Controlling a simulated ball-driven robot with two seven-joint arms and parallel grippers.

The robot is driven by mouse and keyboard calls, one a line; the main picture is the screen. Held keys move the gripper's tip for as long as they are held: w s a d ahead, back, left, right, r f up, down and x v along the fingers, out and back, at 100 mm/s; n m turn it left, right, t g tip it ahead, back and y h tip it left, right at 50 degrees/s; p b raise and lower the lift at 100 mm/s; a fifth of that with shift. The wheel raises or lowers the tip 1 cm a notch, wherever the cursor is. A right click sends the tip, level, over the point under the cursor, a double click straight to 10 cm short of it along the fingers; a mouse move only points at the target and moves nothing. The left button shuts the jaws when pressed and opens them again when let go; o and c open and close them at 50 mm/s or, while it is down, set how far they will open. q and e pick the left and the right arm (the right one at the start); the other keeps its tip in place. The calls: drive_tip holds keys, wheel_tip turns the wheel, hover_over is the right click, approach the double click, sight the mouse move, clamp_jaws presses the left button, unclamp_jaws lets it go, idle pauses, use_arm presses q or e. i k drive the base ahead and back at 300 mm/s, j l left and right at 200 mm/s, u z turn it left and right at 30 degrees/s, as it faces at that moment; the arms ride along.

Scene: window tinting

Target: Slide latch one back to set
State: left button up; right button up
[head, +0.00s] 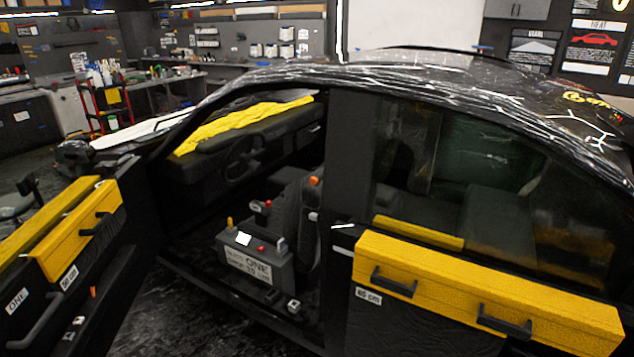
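A grey box (285,272) stands in the open front doorway of the black car. Its label (248,265) includes the word ONE; the rest is too small to read surely. A yellow lever (230,223), a white piece (243,239) and a red knob (262,248) are on its top. The open front door at the left has another ONE label (17,300), a small orange piece (93,292) and a dark handle (42,320). I cannot tell which part is latch one or its position. Neither of my grippers is in view.
The rear door (420,325) is shut, with a yellow padded strip (480,287) and dark handles. The open front door (100,262) fills the lower left. A black seat (298,225) and steering wheel (240,160) are inside. Dark floor (170,315) shows between door and sill.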

sight(313, 180)
drive_tip(key=i+j+z, duration=0.1)
drive_tip(key=z, duration=0.4)
drive_tip(key=i+j+z, duration=0.25)
drive_tip(key=z, duration=0.25)
drive_tip(key=i+j, duration=0.2)
drive_tip(key=i+j+z, duration=0.15)
drive_tip(key=j, duration=0.3)
drive_tip(key=i+j, duration=0.2)
drive_tip(key=i+j+z, duration=0.15)
drive_tip(key=j, duration=0.3)
drive_tip(key=i+j, duration=0.2)
drive_tip(key=j, duration=0.15)
drive_tip(key=i+j+z, duration=0.1)
drive_tip(key=j, duration=0.25)
